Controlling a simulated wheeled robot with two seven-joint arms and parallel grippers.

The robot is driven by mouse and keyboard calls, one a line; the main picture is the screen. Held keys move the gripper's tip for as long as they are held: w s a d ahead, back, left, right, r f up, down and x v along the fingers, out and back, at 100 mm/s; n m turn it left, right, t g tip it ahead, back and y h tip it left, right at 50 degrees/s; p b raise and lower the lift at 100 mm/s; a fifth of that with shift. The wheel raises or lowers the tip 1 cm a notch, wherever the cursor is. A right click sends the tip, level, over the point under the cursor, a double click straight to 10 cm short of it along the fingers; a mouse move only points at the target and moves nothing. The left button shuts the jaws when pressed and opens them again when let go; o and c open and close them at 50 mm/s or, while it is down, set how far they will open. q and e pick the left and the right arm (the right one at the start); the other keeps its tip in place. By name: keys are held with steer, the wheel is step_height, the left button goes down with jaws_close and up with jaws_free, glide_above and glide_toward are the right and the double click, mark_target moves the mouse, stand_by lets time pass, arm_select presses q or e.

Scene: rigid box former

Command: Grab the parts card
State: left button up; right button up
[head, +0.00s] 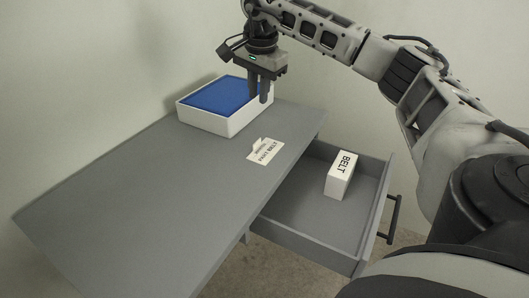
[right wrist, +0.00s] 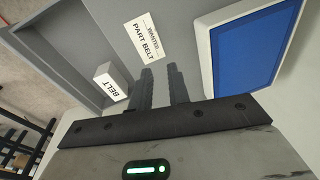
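The parts card (head: 265,150) is a small white card with black print, lying on the grey table top near the open drawer. In the right wrist view the card (right wrist: 147,38) reads "WANTED PART BELT" and lies beyond my fingertips. My right gripper (head: 258,98) points down at the front right side of the white tray, above the table and apart from the card. In the right wrist view my right gripper (right wrist: 160,70) shows a narrow gap between its two dark fingers, with nothing between them. My left gripper is not in view.
A white tray (head: 214,123) with a blue inside stands at the table's back. The drawer (head: 310,193) is pulled out at the right and holds a white box (head: 341,175) marked "BELT". The grey table (head: 150,190) is clear at the left and front.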

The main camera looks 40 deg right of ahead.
steer(key=b, duration=0.1)
glide_above(258, 140)
steer(key=a, duration=0.1)
steer(key=f, duration=0.6)
steer(key=s+f, duration=0.1)
steer(key=f, duration=0.3)
steer(key=shift+w+d+f+b, duration=0.1)
steer(key=shift+d+f, duration=0.05)
steer(key=shift+f, duration=0.7)
steer(key=shift+w+d+f+b, duration=0.1)
steer(key=shift+f+b, duration=0.05)
steer(key=shift+f, duration=0.7)
steer(key=shift+w+d+f+b, duration=0.1)
steer(key=shift+d+f, duration=0.05)
steer(key=shift+f, duration=0.7)
jaws_close()
